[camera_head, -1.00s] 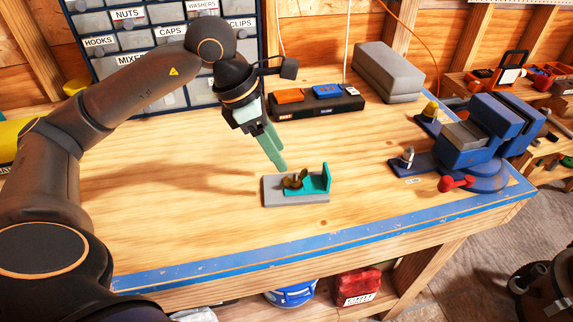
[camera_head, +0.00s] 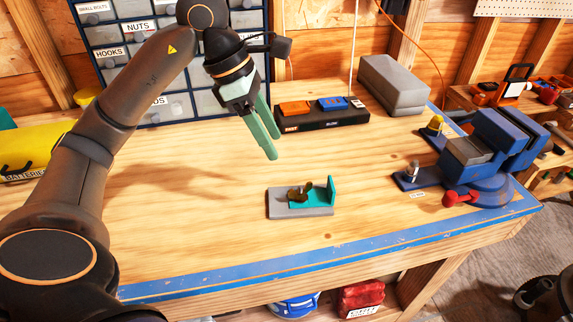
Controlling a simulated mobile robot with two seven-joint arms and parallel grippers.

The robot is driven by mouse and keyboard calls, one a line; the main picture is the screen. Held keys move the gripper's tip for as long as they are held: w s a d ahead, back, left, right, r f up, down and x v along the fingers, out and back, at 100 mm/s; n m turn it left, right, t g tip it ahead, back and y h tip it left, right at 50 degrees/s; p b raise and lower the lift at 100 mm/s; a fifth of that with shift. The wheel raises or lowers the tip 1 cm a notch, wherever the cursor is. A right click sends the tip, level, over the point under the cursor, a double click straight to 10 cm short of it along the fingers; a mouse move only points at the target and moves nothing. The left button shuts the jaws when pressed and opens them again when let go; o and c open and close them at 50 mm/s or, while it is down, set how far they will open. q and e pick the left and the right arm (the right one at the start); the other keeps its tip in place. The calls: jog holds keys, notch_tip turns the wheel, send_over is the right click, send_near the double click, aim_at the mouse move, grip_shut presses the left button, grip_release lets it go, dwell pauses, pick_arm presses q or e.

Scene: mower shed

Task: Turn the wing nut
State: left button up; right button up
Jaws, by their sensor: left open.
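The wing nut (camera_head: 300,192), dark brass in colour, sits on a small fixture in the head view. The fixture has a grey base block (camera_head: 286,208) and a teal bracket (camera_head: 331,190) with an upright plate at its right end. My left gripper (camera_head: 262,153) has pale green fingers pointing down. It is open and empty, above and to the left of the wing nut, clear of it. The post under the wing nut is too small to make out. My right gripper does not show.
A blue vise (camera_head: 480,150) with a red-tipped handle stands at the bench's right. Behind are a black charger strip (camera_head: 325,116), a grey case (camera_head: 393,84) and a drawer cabinet (camera_head: 140,40). The bench (camera_head: 200,230) is clear around the fixture, up to its blue front edge.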

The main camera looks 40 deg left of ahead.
aim_at(298, 191)
pick_arm(q)
jog(key=shift+m, duration=0.4)
jog(key=x, duration=1.2)
jog(key=shift+f, duration=0.3)
grip_shut()
